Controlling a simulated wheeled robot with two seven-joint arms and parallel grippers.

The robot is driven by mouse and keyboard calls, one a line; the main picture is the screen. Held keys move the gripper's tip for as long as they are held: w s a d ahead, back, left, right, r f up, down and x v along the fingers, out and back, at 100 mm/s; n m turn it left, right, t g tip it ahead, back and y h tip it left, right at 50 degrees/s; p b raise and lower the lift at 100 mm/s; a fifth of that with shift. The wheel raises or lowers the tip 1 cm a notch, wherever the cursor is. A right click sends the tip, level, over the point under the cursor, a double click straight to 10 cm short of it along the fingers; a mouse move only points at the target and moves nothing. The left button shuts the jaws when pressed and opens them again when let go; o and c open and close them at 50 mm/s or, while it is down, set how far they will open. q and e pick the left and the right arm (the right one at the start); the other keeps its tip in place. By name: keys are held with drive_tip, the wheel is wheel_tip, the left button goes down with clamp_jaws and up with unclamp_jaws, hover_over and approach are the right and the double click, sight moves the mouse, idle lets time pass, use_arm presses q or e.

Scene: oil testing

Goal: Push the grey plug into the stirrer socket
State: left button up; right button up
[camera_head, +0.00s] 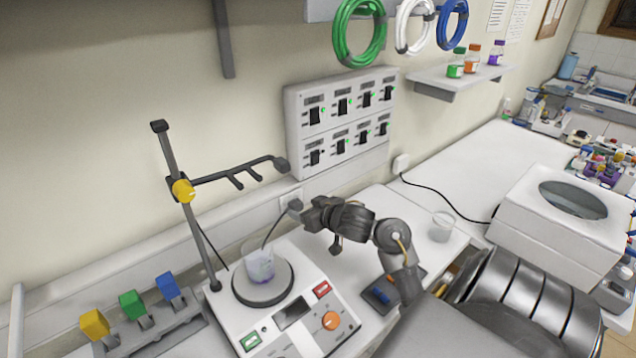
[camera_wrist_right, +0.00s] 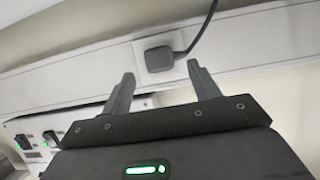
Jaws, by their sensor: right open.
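The dark grey plug (camera_head: 294,205) sits at a white socket plate (camera_head: 288,193) on the wall trunking behind the stirrer (camera_head: 310,340). In the right wrist view the plug (camera_wrist_right: 158,59) lies against the socket plate (camera_wrist_right: 178,72), its cord rising to the upper right. I cannot tell how deep it sits. My right gripper (camera_head: 303,211) is just right of the plug in the head view. In the wrist view its fingers (camera_wrist_right: 160,78) are apart, with the plug beyond and between the tips and nothing held. My left gripper is not in view.
A beaker (camera_head: 259,265) stands on the stirrer plate, with a clamp stand (camera_head: 184,205) beside it. A switch panel (camera_head: 340,118) hangs on the wall above. An empty beaker (camera_head: 441,228) stands to the right. A rack with coloured blocks (camera_head: 150,338) lies left.

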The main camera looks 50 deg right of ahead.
drive_tip(key=d+p+v, duration=0.1)
drive_tip(key=v, duration=0.6)
drive_tip(key=shift+s+a+r, duration=0.25)
drive_tip(key=shift+s+a, duration=0.15)
drive_tip(key=shift+a, duration=0.05)
